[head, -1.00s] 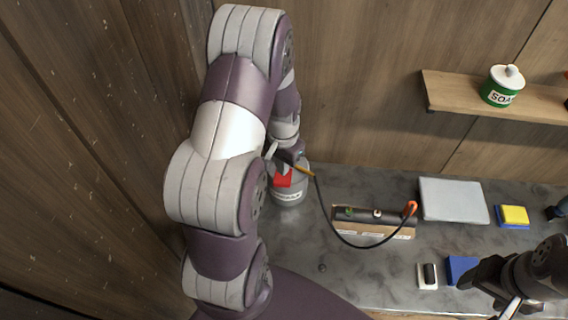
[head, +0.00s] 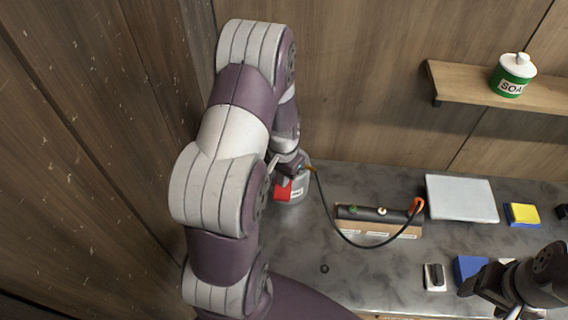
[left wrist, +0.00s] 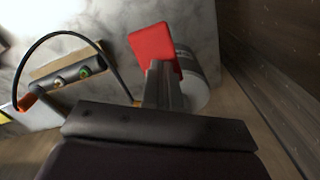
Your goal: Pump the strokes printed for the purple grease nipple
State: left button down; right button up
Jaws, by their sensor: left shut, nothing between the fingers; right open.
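The grease pump (head: 297,190) is a grey canister with a label at the back left of the counter, partly hidden by my left arm. Its red lever (head: 283,191) also shows in the left wrist view (left wrist: 153,44). My left gripper (head: 284,172) is shut and empty, its fingertips (left wrist: 162,72) right at the lever; contact cannot be told. A black hose (head: 345,239) runs from the pump to an orange coupler (head: 417,205) on the right end of the nipple block (head: 375,228). Green and pale nipples show there. No purple is visible; the printing is unreadable. My right gripper (head: 490,297) is open.
A grey panel (head: 461,198) and a yellow-and-blue block (head: 522,214) lie right of the nipple block. A switch-like item (head: 434,277) and a blue block (head: 470,268) lie near my right gripper. A soap jar (head: 513,75) stands on the shelf (head: 460,84).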

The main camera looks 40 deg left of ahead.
notch_tip(320, 180, up, 7)
jog(key=p, duration=0.7)
jog(key=shift+r, duration=0.15)
notch_tip(320, 180, up, 5)
jog(key=p, duration=0.5)
jog(key=shift+r+p, duration=0.15)
jog(key=shift+p, duration=0.15)
